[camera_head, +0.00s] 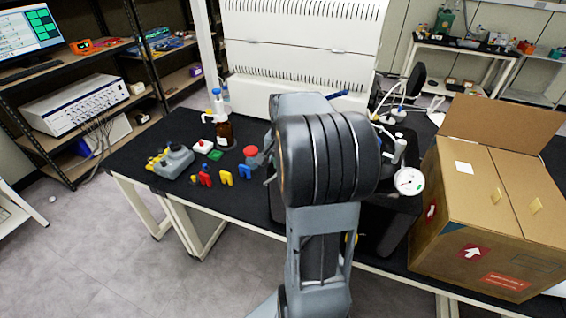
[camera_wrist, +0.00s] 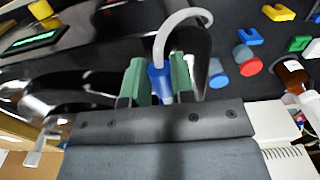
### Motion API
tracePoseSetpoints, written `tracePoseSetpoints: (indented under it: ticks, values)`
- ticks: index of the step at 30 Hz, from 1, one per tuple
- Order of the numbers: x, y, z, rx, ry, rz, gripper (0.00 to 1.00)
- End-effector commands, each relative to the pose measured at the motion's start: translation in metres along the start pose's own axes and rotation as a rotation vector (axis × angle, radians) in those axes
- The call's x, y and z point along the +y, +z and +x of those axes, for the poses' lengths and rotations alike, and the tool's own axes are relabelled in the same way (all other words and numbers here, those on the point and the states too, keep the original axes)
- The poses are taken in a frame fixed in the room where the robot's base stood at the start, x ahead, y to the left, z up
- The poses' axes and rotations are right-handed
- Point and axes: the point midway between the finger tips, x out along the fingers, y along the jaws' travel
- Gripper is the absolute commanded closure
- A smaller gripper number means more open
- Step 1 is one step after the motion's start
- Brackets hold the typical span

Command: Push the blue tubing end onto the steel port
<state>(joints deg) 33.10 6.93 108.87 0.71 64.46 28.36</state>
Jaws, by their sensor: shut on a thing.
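In the wrist view, my gripper (camera_wrist: 158,82) has green fingertips closed on the blue tubing end (camera_wrist: 158,84). A pale flexible tube (camera_wrist: 178,18) arches up from beside it and curves over to the right. The steel port cannot be clearly picked out. Blurred shiny metal fittings (camera_wrist: 38,104) lie at the left of the wrist view, apart from the blue end. In the head view, my arm hides the gripper and the blue end. Metal fittings (camera_head: 397,148) with thin white tubes stand just right of my arm.
A round gauge (camera_head: 409,181) and a large cardboard box (camera_head: 490,210) are on the right. A brown bottle (camera_head: 225,134), a red-topped knob (camera_head: 251,152) and small coloured blocks (camera_head: 205,178) are on the left of the black bench. A white vented cabinet (camera_head: 300,40) stands behind.

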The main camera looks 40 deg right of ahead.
Motion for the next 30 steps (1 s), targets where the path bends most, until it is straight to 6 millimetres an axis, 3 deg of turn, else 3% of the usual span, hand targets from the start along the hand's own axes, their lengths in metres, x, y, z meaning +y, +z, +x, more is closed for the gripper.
tracePoseSetpoints:
  ticks: [17,18,27,30]
  values:
    - [0.0,-0.0026,-0.0009,0.004,-0.001,0.001,1.0]
    - [-0.0001,-0.0029,-0.0009,0.005,-0.001,0.001,0.76]
    - [-0.0003,-0.0021,-0.0005,0.003,-0.001,0.0,0.47]
    - [-0.0003,-0.0019,-0.0004,0.002,-0.001,0.0,0.47]
